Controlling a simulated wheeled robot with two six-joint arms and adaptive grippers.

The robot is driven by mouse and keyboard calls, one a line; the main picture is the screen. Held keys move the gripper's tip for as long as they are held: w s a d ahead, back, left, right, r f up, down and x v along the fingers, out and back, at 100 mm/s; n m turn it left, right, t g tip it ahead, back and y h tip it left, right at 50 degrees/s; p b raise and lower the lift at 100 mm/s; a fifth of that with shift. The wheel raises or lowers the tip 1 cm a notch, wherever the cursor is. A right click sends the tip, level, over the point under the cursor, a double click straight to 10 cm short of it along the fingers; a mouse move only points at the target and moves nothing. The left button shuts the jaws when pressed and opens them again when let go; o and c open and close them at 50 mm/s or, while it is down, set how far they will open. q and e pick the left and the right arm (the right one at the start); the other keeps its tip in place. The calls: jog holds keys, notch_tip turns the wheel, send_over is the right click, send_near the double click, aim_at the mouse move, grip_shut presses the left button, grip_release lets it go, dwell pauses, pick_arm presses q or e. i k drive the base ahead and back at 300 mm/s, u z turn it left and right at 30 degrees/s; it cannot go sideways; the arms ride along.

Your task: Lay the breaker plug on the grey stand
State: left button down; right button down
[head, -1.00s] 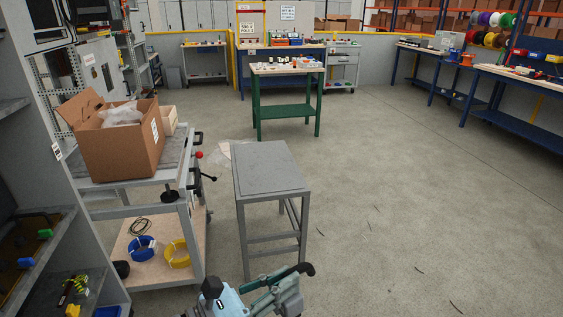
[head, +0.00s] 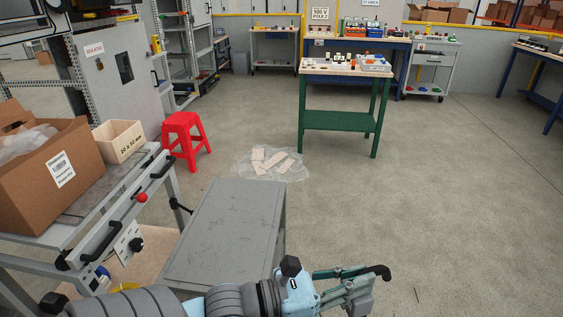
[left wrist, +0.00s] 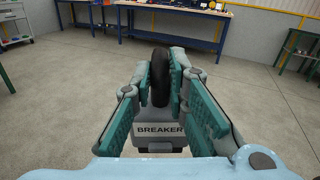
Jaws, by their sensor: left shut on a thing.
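The breaker plug has a black curved handle (head: 378,271) and a grey body (head: 359,304), held at the lower right of the stand in the head view. In the left wrist view its handle (left wrist: 160,78) stands between the fingers, and its body (left wrist: 160,142) reads BREAKER. My left gripper (head: 352,276) is shut on the plug's handle; its teal pads (left wrist: 161,72) press the handle from both sides. The grey stand (head: 225,225) has a flat, bare top, left of and beyond the gripper. My left arm covers its near edge. My right gripper is out of view.
A grey workbench (head: 95,215) with a cardboard box (head: 45,175) and a wooden bin (head: 119,141) is close on the left. A red stool (head: 186,138) and a sheet with light pieces (head: 270,163) lie beyond the stand. The floor to the right is clear.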

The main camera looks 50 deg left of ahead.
aim_at(221, 252)
jog(key=i, duration=1.2)
jog(key=u, duration=2.8)
jog(key=i, duration=0.5)
jog(key=z, duration=0.15)
